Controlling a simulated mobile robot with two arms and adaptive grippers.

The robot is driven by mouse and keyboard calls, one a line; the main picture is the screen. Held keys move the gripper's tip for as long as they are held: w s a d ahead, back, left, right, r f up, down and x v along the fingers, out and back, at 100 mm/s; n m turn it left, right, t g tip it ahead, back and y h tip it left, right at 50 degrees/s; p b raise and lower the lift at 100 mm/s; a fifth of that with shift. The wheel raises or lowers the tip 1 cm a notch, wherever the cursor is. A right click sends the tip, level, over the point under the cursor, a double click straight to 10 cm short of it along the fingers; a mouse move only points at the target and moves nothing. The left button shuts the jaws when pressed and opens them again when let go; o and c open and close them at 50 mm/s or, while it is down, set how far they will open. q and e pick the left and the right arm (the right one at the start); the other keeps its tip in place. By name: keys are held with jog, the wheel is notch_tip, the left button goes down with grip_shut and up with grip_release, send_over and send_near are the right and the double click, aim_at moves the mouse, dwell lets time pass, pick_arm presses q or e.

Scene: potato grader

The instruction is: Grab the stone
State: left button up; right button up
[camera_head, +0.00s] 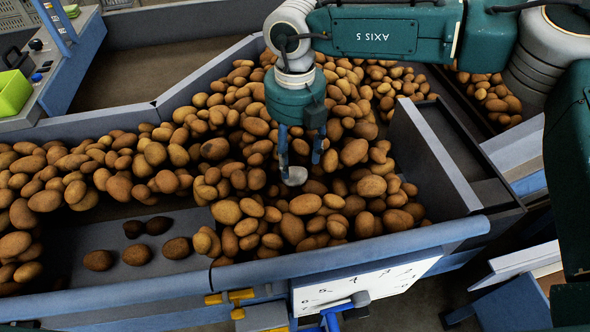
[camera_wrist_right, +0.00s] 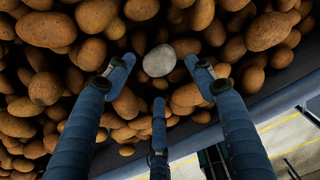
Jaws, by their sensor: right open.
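The stone (camera_wrist_right: 159,60) is pale grey and rounded, lying among the brown potatoes. In the head view the stone (camera_head: 295,176) shows just below the fingers. My right gripper (camera_head: 303,158) points down over the pile, its blue fingers open and close to the stone. In the right wrist view the right gripper (camera_wrist_right: 159,85) has two fingers at the sides and one at the bottom, with the stone beyond and between the tips. The fingers do not appear closed on it. My left gripper is not in view.
Many potatoes (camera_head: 236,212) fill the grader trough around the stone. A blue-grey rail (camera_head: 350,243) runs along the front, and a grey wall (camera_head: 432,160) stands to the right. A green box (camera_head: 12,93) sits at the far left.

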aim_at(295, 170)
notch_tip(295, 170, down, 5)
jog(key=p, duration=0.3)
jog(key=shift+r, duration=0.1)
jog(key=shift+f, duration=0.3)
jog(key=shift+c, duration=1)
jog(key=c, duration=1)
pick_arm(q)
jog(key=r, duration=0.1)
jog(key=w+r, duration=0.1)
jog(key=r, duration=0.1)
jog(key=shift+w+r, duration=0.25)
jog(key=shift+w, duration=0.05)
pick_arm(e)
jog(key=shift+w, duration=0.1)
